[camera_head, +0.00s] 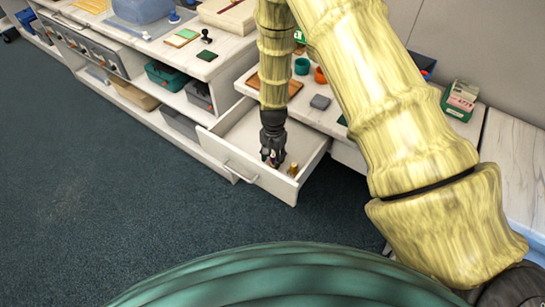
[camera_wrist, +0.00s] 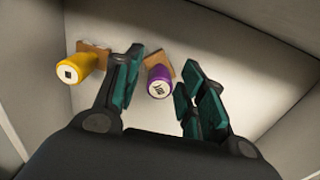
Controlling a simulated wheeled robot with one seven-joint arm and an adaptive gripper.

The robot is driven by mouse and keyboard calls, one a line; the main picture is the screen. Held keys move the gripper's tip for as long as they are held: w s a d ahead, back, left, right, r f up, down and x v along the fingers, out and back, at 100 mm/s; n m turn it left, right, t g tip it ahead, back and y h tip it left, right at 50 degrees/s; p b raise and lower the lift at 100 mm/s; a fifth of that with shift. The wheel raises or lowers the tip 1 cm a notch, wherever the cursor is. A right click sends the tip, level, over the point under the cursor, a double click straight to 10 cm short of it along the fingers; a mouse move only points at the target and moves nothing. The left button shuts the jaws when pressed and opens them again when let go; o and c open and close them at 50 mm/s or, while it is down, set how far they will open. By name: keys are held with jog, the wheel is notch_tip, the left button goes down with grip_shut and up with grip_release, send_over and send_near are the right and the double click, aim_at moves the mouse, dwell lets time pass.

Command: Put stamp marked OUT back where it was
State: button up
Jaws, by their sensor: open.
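My gripper (camera_head: 271,160) points down into an open white drawer (camera_head: 308,160). In the wrist view my gripper (camera_wrist: 160,90) is open, with a purple-topped stamp (camera_wrist: 159,82) between or just beyond its fingers. That stamp's white cap carries small dark lettering that I cannot read surely. A yellow-topped stamp (camera_wrist: 72,70) with a dark square mark lies left of the fingers, and it also shows in the head view (camera_head: 293,169). Both have brown bases. The purple stamp is mostly hidden by my gripper in the head view.
The drawer walls stand close around my gripper. The dark floor before the drawer is clear.

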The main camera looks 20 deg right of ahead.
aim_at(273, 154)
notch_tip(273, 154, up, 12)
jog(key=b, duration=0.1)
jog(key=shift+r+b, duration=0.15)
jog(key=shift+b, duration=0.2)
dwell(0.4)
jog(key=shift+w, duration=0.15)
dwell(1.0)
